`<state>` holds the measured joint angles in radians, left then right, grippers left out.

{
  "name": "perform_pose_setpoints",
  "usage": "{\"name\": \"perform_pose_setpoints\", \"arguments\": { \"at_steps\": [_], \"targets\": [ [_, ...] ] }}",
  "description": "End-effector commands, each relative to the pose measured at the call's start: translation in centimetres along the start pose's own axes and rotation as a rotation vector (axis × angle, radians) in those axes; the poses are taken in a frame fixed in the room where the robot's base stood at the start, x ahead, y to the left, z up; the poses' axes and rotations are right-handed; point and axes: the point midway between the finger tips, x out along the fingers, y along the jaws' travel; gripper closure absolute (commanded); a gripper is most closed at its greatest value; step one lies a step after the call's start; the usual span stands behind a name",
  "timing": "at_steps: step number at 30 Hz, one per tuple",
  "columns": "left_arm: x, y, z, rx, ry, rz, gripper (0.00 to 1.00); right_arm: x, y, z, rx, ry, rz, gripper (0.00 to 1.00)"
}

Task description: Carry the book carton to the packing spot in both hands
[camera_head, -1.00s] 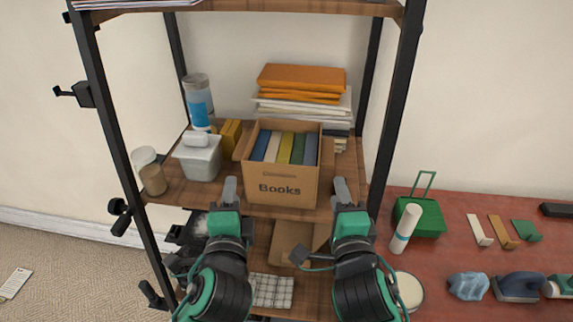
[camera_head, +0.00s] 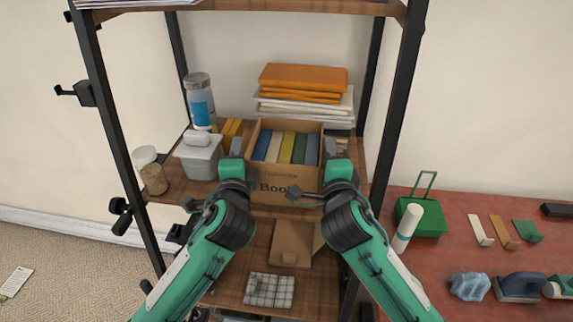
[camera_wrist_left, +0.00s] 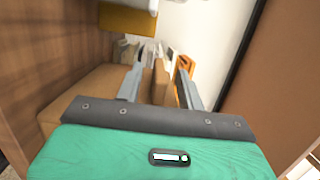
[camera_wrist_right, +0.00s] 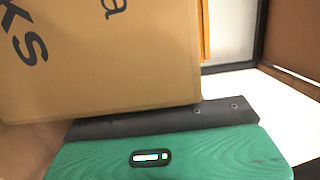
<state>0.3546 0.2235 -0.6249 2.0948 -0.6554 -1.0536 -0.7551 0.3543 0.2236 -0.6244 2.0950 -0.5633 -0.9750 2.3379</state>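The book carton (camera_head: 283,188), brown cardboard with several coloured books standing in it, sits upright on the middle shelf. My left gripper (camera_head: 238,147) is at the carton's left side; in the left wrist view its two fingers (camera_wrist_left: 158,85) stand apart, with brown cardboard-coloured surface showing between and behind them. My right gripper (camera_head: 329,147) is at the carton's right side. In the right wrist view the carton's printed front (camera_wrist_right: 100,60) hides its fingers. I cannot tell whether either gripper touches the carton. The packing spot cannot be made out.
A white tub (camera_head: 199,160), a blue-labelled jar (camera_head: 200,103) and small jars (camera_head: 153,179) stand left of the carton. Paper and orange folders (camera_head: 302,78) lie behind. Black shelf posts (camera_head: 397,110) flank both sides. A red table (camera_head: 455,255) with tools is at right.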

Motion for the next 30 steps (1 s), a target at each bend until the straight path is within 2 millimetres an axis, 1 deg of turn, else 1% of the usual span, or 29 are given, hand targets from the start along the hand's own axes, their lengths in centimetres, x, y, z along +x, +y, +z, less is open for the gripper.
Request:
{"name": "perform_pose_setpoints", "arguments": {
  "at_steps": [10,11,12,16,30],
  "targets": [
    [0.25,0.04,0.0,0.0,0.0,0.001,0.62,0.24,0.04,0.0,0.0,0.0,0.001,0.62],
    [0.25,0.04,0.0,0.0,0.0,0.001,0.66,0.24,0.04,0.01,0.0,0.0,0.001,0.66],
    [0.24,0.04,0.0,0.0,0.0,0.001,0.74,0.24,0.04,0.0,0.0,0.0,0.001,0.74],
    [0.23,0.05,0.0,0.0,0.0,0.001,0.99,0.23,0.03,0.0,0.0,0.0,0.001,0.99],
    [0.22,0.1,-0.01,0.0,0.0,0.002,1.0,0.22,0.08,0.01,0.0,0.0,0.001,1.0]
  ]
}}
